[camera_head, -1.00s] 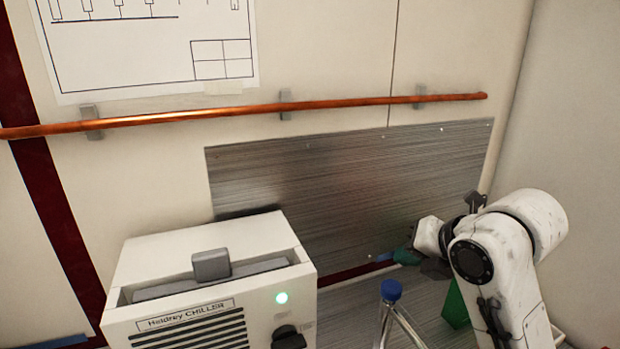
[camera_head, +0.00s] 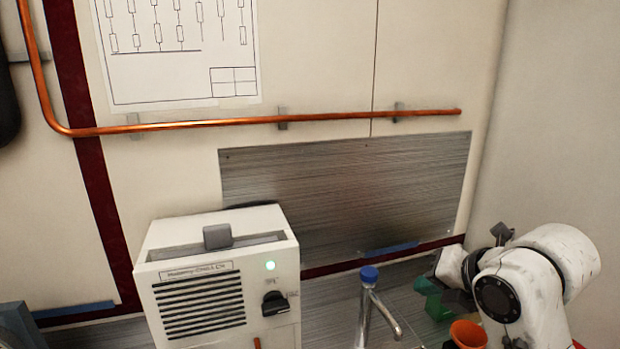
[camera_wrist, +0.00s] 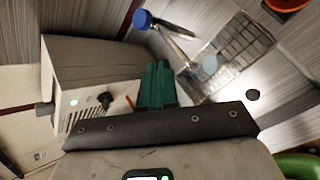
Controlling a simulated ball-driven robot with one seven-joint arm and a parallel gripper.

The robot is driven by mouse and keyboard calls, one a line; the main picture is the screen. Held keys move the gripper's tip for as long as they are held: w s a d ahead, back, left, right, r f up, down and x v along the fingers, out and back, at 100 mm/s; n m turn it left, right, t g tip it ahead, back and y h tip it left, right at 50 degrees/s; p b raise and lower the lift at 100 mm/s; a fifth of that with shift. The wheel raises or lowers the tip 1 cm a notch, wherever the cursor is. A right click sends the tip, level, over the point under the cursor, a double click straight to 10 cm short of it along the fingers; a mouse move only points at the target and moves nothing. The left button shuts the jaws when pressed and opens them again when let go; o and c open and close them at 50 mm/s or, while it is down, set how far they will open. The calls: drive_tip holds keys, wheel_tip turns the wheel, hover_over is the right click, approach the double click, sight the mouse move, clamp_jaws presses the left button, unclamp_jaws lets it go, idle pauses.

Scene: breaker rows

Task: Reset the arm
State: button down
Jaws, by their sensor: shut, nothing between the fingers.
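My arm (camera_head: 520,280) stands at the right in the head view, bent, its front end pointing left over the metal counter. My gripper (camera_wrist: 157,85) shows in the wrist view as two green fingers pressed together, with nothing between them. In the head view the finger area is small and partly merges with green shapes, so its tips are hard to tell apart. In the wrist view the gripper appears over the counter area, between the chiller and a clear gridded tray (camera_wrist: 232,58).
A white chiller (camera_head: 215,270) with a lit green lamp stands left of the arm. A blue-capped metal tap (camera_head: 368,300) rises between them. An orange funnel-like item (camera_head: 468,333) is close below the arm. A copper pipe (camera_head: 250,121) crosses the wall.

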drive_tip(key=s+d+f+m, duration=0.1)
drive_tip(key=s+f+m, duration=0.5)
drive_tip(key=f+m, duration=0.1)
drive_tip(key=s+d+f+m+g+h, duration=0.1)
drive_tip(key=s+f+m, duration=0.6)
drive_tip(key=m, duration=0.3)
drive_tip(key=s+f+m+g+h, duration=0.1)
drive_tip(key=s+f+m, duration=0.6)
drive_tip(key=f+m, duration=0.1)
drive_tip(key=shift+s+d+f+m, duration=0.1)
drive_tip(key=shift+d+f+m, duration=0.25)
drive_tip(key=shift+f, duration=0.4)
drive_tip(key=s+d+f+m+g+h, duration=0.1)
drive_tip(key=s+d+f+m+g, duration=0.1)
drive_tip(key=s, duration=0.6)
drive_tip(key=s+d+f+m+g+h, duration=0.1)
drive_tip(key=s+d+f+m+g, duration=0.1)
drive_tip(key=s+f, duration=0.4)
drive_tip(key=s+m+g, duration=0.1)
drive_tip(key=s+m, duration=0.1)
drive_tip(key=s, duration=0.1)
drive_tip(key=shift+d+f, duration=0.35)
drive_tip(key=shift+f, duration=0.05)
